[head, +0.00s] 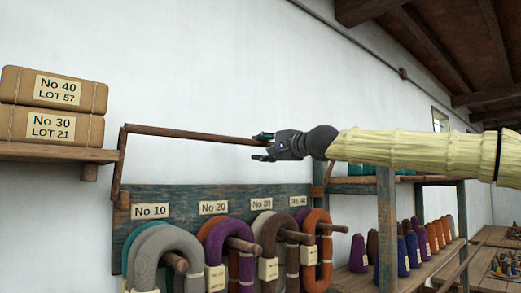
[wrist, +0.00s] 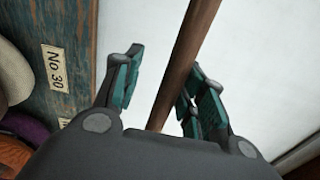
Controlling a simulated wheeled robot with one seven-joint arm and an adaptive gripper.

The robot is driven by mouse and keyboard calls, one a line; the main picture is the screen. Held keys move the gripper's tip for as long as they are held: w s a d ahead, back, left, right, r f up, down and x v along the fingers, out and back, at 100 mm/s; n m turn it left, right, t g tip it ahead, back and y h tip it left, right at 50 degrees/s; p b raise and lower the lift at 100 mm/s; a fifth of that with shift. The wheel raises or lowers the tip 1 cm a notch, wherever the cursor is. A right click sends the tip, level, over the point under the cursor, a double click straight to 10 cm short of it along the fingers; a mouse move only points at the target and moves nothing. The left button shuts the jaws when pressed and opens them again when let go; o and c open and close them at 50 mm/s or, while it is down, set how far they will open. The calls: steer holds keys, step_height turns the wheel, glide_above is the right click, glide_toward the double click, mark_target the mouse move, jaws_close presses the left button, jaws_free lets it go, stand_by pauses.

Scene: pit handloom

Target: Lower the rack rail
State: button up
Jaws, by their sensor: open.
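The rack rail (head: 190,135) is a thin brown wooden bar, raised above the peg board, with a side arm (head: 119,165) down to the board at its left end. Its right part is hidden behind my gripper (head: 263,147). My gripper is open at the rail, reaching in from the right. In the wrist view, the rail (wrist: 184,60) passes between the two spread fingers of my gripper (wrist: 167,66), nearer the right finger. I cannot tell whether that finger touches it.
Below the rail, the blue peg board (head: 180,192) holds labelled pegs with hanks of yarn (head: 158,245). A shelf with wrapped bundles (head: 52,90) is at the left. A rack post (head: 386,230) and shelves with yarn cones (head: 410,245) stand at the right.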

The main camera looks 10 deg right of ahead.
steer(key=shift+s+d+f+b, duration=0.2)
steer(key=shift+s+d+f, duration=0.2)
steer(key=shift+s, duration=0.35)
steer(key=shift+s+d+f+b, duration=0.25)
steer(key=shift+s+d+f, duration=0.1)
steer(key=shift+s, duration=0.35)
steer(key=shift+s+d+f+b, duration=0.2)
steer(key=shift+s+d+f, duration=0.2)
steer(key=shift+s, duration=0.35)
